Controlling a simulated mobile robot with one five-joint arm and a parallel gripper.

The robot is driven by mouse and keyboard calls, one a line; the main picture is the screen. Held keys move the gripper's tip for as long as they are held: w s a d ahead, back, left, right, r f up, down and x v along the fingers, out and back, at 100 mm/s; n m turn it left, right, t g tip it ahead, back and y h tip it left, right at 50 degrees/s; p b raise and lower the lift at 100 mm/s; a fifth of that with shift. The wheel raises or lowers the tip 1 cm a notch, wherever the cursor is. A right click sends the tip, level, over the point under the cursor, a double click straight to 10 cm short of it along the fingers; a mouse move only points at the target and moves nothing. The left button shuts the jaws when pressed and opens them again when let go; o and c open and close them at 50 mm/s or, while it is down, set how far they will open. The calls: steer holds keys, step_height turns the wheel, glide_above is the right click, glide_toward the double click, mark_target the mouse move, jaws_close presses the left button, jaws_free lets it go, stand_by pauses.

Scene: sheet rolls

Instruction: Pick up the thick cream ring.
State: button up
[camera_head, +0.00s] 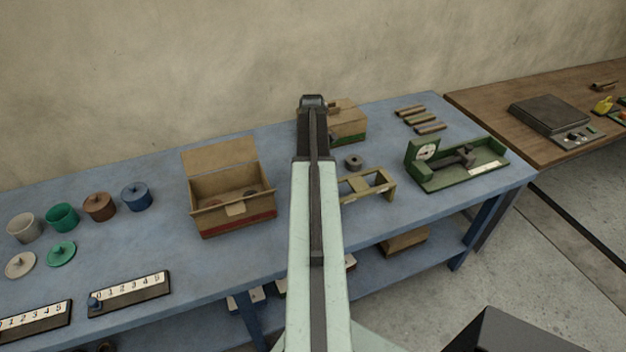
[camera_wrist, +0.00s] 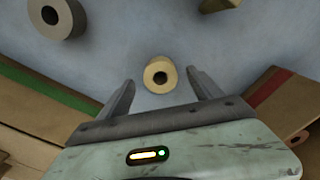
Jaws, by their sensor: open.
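The thick cream ring (camera_wrist: 160,63) lies flat on the blue bench in the wrist view, with its dark hole facing up. My gripper (camera_wrist: 160,79) is open, with one finger to each side of the ring and a gap on both sides. The wrist view does not make clear how far the fingertips are above the bench. In the head view my arm hides the ring and the fingers.
A grey ring (camera_wrist: 72,20) lies beyond the left finger; it also shows in the head view (camera_head: 353,166). A green-striped box (camera_head: 347,128) and an open red-striped box (camera_head: 238,225) flank my arm. A wooden frame (camera_head: 367,196) and green gauge stand (camera_head: 463,180) are to the right.

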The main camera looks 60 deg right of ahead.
step_height(320, 180, down, 3)
steer(key=shift+f+b, duration=0.2)
steer(key=shift+b, duration=0.8)
steer(key=shift+r, duration=0.2)
